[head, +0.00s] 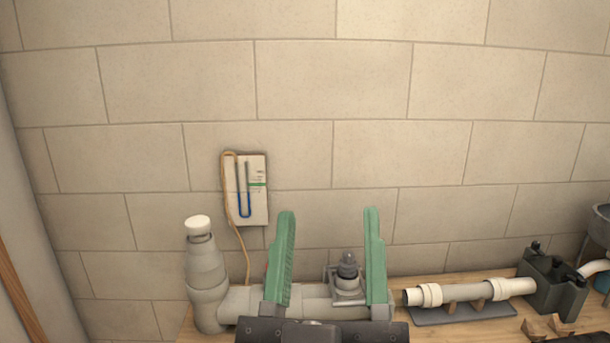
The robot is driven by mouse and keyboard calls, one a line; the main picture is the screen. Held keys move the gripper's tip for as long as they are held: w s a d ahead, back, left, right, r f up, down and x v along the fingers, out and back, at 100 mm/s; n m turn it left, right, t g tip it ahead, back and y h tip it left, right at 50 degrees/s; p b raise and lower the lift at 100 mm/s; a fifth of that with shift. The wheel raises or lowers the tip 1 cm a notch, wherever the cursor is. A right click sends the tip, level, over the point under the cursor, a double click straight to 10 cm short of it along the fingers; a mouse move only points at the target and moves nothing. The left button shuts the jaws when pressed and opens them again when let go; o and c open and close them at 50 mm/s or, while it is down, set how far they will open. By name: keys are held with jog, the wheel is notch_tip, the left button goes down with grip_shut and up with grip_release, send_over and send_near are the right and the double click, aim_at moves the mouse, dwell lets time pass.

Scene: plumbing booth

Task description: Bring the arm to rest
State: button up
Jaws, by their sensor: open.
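My gripper (328,260) is at the bottom middle of the head view, with two green fingers pointing up and spread wide apart. It is open, and nothing is held between the fingers. Behind it, a grey pipe (240,301) runs along the bench, partly hidden by the fingers and the dark gripper body. A dark-topped fitting (348,275) on a pale square base shows between the fingers, near the right one. I cannot tell how far the fingers are from the pipe.
A grey upright pipe with a white cap (198,226) stands left of my gripper. A gauge panel (246,189) with a tube hangs on the tiled wall. To the right, a white-ended pipe (470,293) lies on supports, beside a dark block (552,285) on the wooden bench (490,328).

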jog(key=s+a+r+m+g+y+p, duration=0.1)
jog(key=s+a+r+m+y+p, duration=0.15)
jog(key=s, duration=0.25)
notch_tip(320, 180, up, 37)
jog(key=n+p, duration=0.1)
jog(key=p, duration=3.5)
jog(key=shift+d+f, duration=0.2)
jog(key=shift+d, duration=0.1)
